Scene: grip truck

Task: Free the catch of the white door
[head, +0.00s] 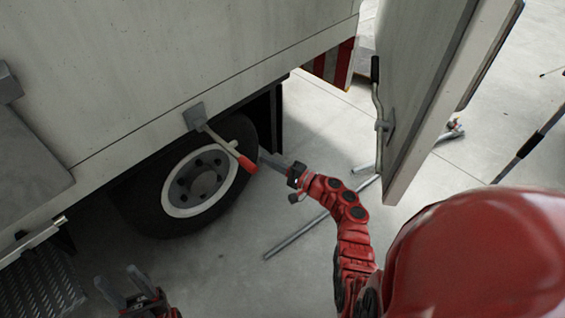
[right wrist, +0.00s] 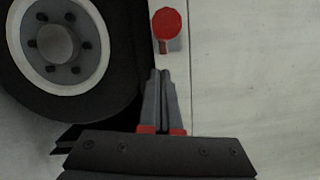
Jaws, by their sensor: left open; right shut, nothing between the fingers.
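The catch is a grey metal lever on a plate (head: 194,115) on the truck's white side. Its red grip (head: 247,163) slants down to the right over the wheel. My right gripper (head: 263,155) is shut and empty, its tips just right of the red grip; I cannot tell whether they touch in the head view. In the right wrist view the red grip's round end (right wrist: 168,23) lies beyond the shut fingertips (right wrist: 160,73), with a gap in the picture. My left gripper (head: 120,278) is open and empty, low at the left. A white door panel (head: 425,80) stands swung out at the right.
The truck wheel (head: 197,182) sits behind the catch; it also shows in the right wrist view (right wrist: 60,45). A metal rod (head: 300,235) lies on the concrete floor. A dark step (head: 38,285) is at the lower left. Open floor lies between wheel and door panel.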

